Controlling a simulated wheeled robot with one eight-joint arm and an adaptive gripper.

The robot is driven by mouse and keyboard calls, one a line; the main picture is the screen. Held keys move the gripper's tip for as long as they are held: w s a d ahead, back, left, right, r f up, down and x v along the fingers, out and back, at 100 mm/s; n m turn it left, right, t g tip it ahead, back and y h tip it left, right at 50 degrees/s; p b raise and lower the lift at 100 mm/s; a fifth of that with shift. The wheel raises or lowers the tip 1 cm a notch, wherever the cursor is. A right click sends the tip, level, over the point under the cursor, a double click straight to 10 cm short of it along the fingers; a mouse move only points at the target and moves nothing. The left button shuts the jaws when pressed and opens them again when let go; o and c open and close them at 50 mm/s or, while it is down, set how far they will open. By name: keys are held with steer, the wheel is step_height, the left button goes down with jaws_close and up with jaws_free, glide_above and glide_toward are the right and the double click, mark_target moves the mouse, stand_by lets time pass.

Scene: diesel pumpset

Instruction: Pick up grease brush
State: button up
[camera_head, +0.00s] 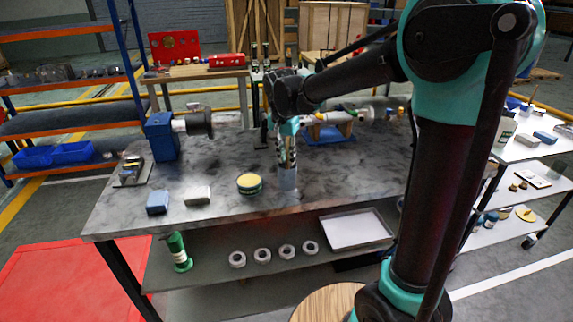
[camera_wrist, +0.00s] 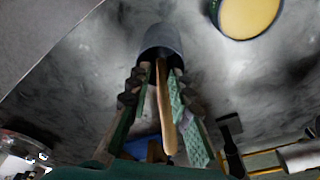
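The grease brush shows as a light wooden handle (camera_wrist: 164,112) in the wrist view. It stands in a grey-blue cup (camera_wrist: 161,40), its lower end hidden inside. My gripper (camera_wrist: 160,75) reaches down over the cup, one finger on each side of the handle. The fingers look apart, with a gap beside the handle, so it seems open and not holding it. In the head view my gripper (camera_head: 287,160) is just above the cup (camera_head: 288,177) on the grey worktable (camera_head: 330,185); the handle is hard to make out there.
A round yellow-topped tin (camera_head: 249,181) stands left of the cup. A blue block (camera_head: 158,202) and a pale block (camera_head: 197,195) lie further left. A pump shaft assembly (camera_head: 215,121) runs along the table's back. The lower shelf holds white rings and a tray (camera_head: 355,229).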

step_height(320, 180, down, 2)
steer(key=shift+w+d, duration=0.1)
steer(key=shift+w, duration=0.05)
jaws_close()
stand_by(0.3)
step_height(320, 180, up, 20)
stand_by(0.7)
